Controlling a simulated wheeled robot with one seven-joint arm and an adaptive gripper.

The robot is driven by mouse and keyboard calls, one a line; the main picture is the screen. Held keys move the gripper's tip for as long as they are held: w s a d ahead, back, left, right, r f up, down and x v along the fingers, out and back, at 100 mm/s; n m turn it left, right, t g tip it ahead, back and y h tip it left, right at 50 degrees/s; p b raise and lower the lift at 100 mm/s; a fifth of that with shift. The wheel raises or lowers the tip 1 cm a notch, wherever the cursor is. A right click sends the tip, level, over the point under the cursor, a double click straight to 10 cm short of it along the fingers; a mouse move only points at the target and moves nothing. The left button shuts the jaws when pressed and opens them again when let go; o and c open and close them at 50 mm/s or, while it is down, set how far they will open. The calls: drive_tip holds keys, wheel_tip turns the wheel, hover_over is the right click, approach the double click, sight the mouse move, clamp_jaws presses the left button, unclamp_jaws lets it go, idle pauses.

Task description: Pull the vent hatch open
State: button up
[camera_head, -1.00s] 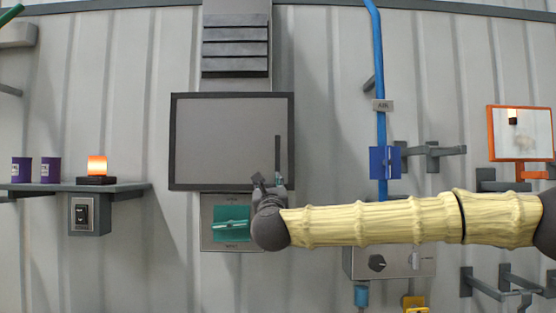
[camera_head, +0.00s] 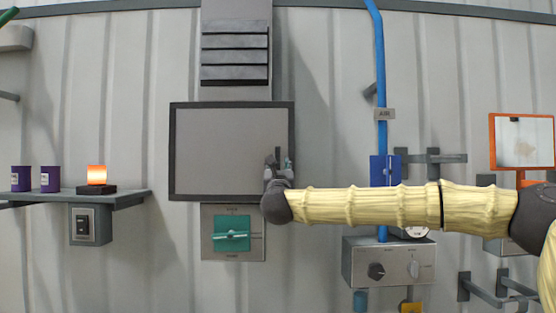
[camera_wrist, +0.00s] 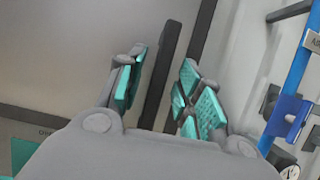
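The vent hatch (camera_head: 230,150) is a flat grey panel in a dark frame on the wall, and it looks shut. Its handle, a dark upright bar (camera_wrist: 159,80), is near the panel's right edge. In the head view my gripper (camera_head: 279,160) is in front of the handle and hides much of it. In the wrist view my gripper (camera_wrist: 162,92) is open, with teal-padded fingers on either side of the bar. A gap shows between the bar and each finger. Whether the fingertips reach past the bar's depth cannot be told.
A louvred vent (camera_head: 235,55) is above the hatch, and a teal lever panel (camera_head: 232,235) is below it. A blue pipe (camera_head: 379,70) with a blue valve (camera_head: 384,170) and a knob box (camera_head: 390,262) are to the right. A shelf (camera_head: 125,198) is at the left.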

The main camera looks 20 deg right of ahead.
drive_tip(key=shift+w+d+r, duration=0.2)
drive_tip(key=shift+w+r, duration=0.05)
drive_tip(key=shift+w, duration=0.4)
clamp_jaws()
drive_tip(key=shift+a, duration=0.1)
